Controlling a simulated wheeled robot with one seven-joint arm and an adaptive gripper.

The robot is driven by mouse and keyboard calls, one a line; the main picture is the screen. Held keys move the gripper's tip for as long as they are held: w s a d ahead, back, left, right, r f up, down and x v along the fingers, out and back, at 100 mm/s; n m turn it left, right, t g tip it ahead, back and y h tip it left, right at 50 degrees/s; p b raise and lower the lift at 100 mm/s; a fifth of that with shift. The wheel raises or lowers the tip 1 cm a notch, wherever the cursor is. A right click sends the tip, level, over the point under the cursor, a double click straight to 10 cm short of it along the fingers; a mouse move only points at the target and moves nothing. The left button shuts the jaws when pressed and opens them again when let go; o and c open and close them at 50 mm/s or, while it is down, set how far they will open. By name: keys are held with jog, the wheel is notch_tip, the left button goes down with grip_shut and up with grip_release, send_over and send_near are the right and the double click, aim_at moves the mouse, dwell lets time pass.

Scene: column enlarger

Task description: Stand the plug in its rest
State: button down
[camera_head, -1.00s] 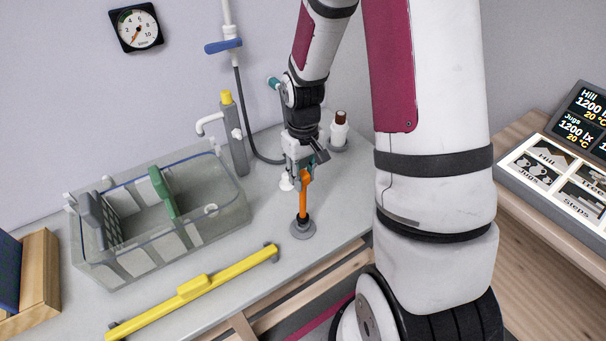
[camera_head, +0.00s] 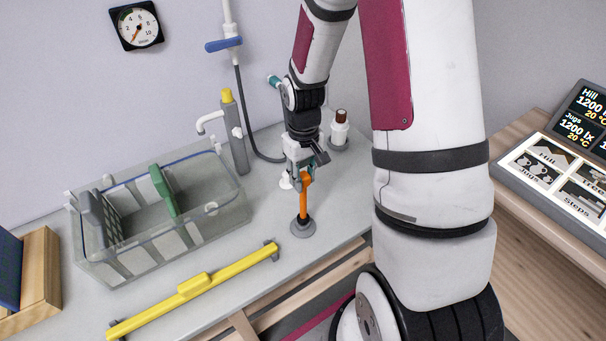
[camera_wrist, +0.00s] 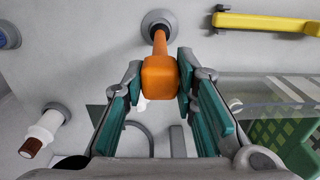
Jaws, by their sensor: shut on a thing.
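The orange plug (camera_head: 303,203) stands upright with its lower end at the round grey rest (camera_head: 303,229) near the counter's front edge. It looks seated there, though the exact fit at the bottom is hard to see. My gripper (camera_head: 300,182) is above, shut on the plug's upper block. In the wrist view the plug's orange head (camera_wrist: 160,77) lies between the teal finger pads, and its shaft runs to the grey rest (camera_wrist: 159,24).
A clear tank (camera_head: 125,270) with grey and green dividers stands left. A yellow bar (camera_head: 235,272) lies along the front. Bare counter surrounds the rest.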

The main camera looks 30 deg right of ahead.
jog(key=shift+f, duration=0.75)
jog(key=c, duration=1.2)
grip_release()
jog(key=shift+r, duration=0.1)
jog(key=shift+r+p, duration=1.35)
jog(key=shift+r, duration=2.55)
notch_tip(320, 180, up, 12)
jog(key=shift+r, duration=0.1)
